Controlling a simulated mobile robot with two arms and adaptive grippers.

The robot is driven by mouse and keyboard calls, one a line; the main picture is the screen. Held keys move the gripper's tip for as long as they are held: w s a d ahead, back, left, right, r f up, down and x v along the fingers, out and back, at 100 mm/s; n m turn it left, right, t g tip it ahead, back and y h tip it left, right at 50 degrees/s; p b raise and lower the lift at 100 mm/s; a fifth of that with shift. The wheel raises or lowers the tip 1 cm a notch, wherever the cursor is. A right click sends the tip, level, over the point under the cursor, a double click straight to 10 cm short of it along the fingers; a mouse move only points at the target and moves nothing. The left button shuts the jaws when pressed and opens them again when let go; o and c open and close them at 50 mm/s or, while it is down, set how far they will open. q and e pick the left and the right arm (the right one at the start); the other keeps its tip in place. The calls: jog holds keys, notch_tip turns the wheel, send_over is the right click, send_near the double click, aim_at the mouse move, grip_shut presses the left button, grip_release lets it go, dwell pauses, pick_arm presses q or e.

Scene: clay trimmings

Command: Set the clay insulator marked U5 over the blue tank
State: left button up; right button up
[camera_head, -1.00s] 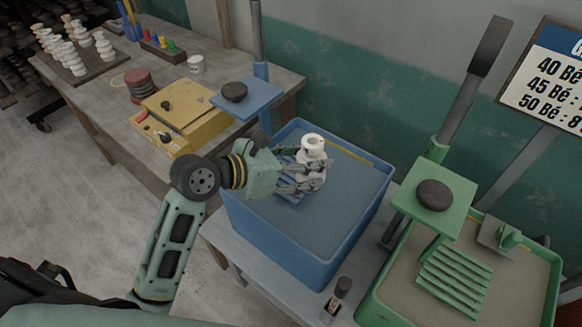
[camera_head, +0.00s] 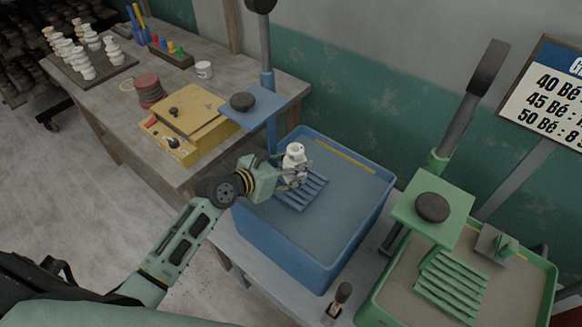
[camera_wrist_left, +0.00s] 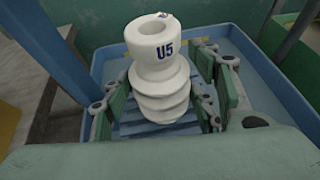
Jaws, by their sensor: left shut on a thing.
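The white clay insulator (camera_head: 294,152) is upright in my left gripper (camera_head: 292,174). In the left wrist view the insulator (camera_wrist_left: 160,75) shows the blue mark U5, and the fingers close on it from both sides. The gripper holds it over the left part of the blue tank (camera_head: 352,223), above the slatted blue rack (camera_head: 303,191). I cannot tell whether the insulator's base touches the rack. The tank holds grey-blue liquid. My right gripper is not in view.
A blue post with a plate (camera_head: 257,106) stands beside the tank. The green tank (camera_head: 541,301) with its green plate is at the right. A yellow box (camera_head: 190,118), a red coil (camera_head: 147,90) and several white insulators are on the bench (camera_head: 225,63).

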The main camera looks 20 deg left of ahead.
pick_arm(q)
jog(key=shift+w+f, duration=0.1)
jog(key=shift+f, duration=0.25)
jog(key=o, duration=1.7)
jog(key=shift+f, duration=0.2)
jog(key=shift+r, duration=0.2)
jog(key=b+v, duration=0.1)
jog(key=v, duration=1.1)
jog(key=shift+f, duration=0.15)
